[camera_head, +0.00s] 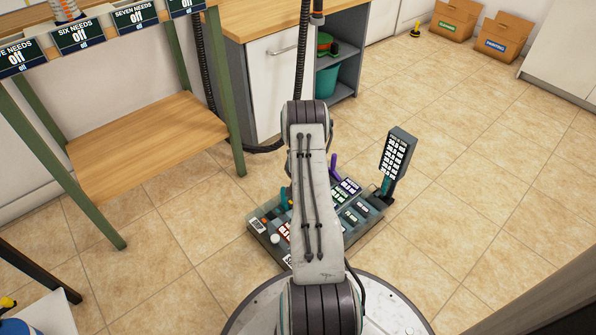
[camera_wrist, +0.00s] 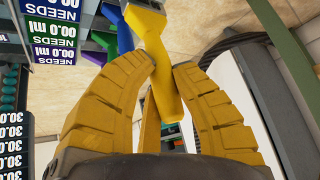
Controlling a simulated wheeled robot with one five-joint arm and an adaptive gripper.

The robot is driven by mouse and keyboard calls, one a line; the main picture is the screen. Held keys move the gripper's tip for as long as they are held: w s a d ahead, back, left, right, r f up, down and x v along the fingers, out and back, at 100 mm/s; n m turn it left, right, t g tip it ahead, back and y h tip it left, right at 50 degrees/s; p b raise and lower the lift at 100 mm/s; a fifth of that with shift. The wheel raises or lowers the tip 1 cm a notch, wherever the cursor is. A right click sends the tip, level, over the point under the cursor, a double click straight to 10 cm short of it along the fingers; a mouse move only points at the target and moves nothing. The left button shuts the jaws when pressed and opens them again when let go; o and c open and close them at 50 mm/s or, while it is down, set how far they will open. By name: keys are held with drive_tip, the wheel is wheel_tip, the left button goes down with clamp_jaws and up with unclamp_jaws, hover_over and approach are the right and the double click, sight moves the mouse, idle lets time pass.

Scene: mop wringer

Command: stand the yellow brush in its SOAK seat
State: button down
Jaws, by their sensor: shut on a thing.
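My gripper (camera_wrist: 166,68) has thick yellow ribbed fingers and is shut on the yellow brush (camera_wrist: 164,92) in the wrist view. The brush runs between the fingertips, with its wider part toward the top of the picture. In the head view my arm hides both the gripper and the brush. The station tray (camera_head: 262,232) lies on the floor, partly behind my arm, with several small labelled places and coloured upright handles. I cannot read which seat is marked SOAK. Whether the brush touches the tray cannot be told.
A dark display board (camera_head: 397,152) stands at the tray's right end. A purple handle (camera_head: 334,165) and a teal handle (camera_head: 285,198) rise from the tray. A green-legged bench (camera_head: 150,145) and a wooden-topped cabinet (camera_head: 275,85) stand behind. Tiled floor at right is clear.

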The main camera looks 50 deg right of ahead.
drive_tip(key=shift+f, duration=4.15)
drive_tip(key=c, duration=1.1)
unclamp_jaws()
drive_tip(key=shift+o, duration=0.2)
drive_tip(key=v, duration=1.2)
drive_tip(key=shift+f, duration=0.1)
